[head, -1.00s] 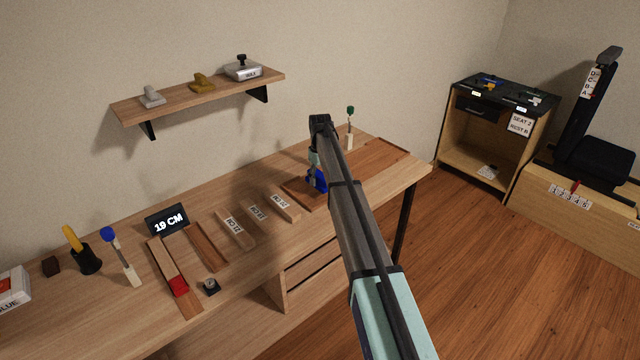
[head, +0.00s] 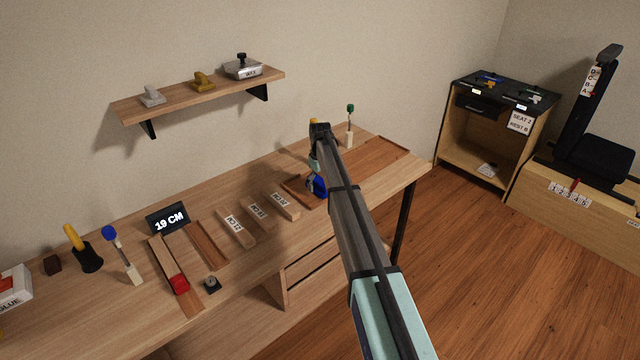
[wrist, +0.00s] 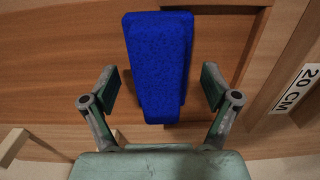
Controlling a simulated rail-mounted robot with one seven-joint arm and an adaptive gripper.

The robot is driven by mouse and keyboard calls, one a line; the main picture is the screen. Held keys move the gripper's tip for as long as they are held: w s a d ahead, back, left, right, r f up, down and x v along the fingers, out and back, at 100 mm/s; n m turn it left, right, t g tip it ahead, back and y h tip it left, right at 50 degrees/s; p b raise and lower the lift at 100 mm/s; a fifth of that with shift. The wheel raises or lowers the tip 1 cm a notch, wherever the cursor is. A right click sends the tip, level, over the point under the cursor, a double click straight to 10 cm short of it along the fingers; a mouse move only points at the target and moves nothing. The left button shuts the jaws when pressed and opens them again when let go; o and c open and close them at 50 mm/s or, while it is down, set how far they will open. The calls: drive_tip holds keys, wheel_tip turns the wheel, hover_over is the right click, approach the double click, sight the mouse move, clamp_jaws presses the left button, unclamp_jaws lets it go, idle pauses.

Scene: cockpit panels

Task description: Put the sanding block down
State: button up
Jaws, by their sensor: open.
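The sanding block is a blue, rough-faced block (wrist: 157,65). In the wrist view it lies over the brown wood, with its near end between my gripper's fingers. My gripper (wrist: 160,89) is open, one finger on each side, with a visible gap between each finger and the block. In the head view the block (head: 319,188) shows as a blue patch at the left edge of the brown wooden tray (head: 368,157), partly hidden by my arm. Whether its whole underside touches the wood cannot be told.
A strip labelled 20 CM (wrist: 296,88) lies to the right in the wrist view. Several labelled strips (head: 236,228) lie left of the tray. A green-topped stick (head: 350,125) stands behind it. The tray's right part is clear. A shelf (head: 200,98) hangs above the bench.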

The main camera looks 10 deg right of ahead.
sight(320, 180)
drive_tip(key=shift+r, duration=0.1)
wheel_tip(320, 180, up, 12)
drive_tip(key=b, duration=0.3)
drive_tip(key=shift+r, duration=0.1)
idle(0.4)
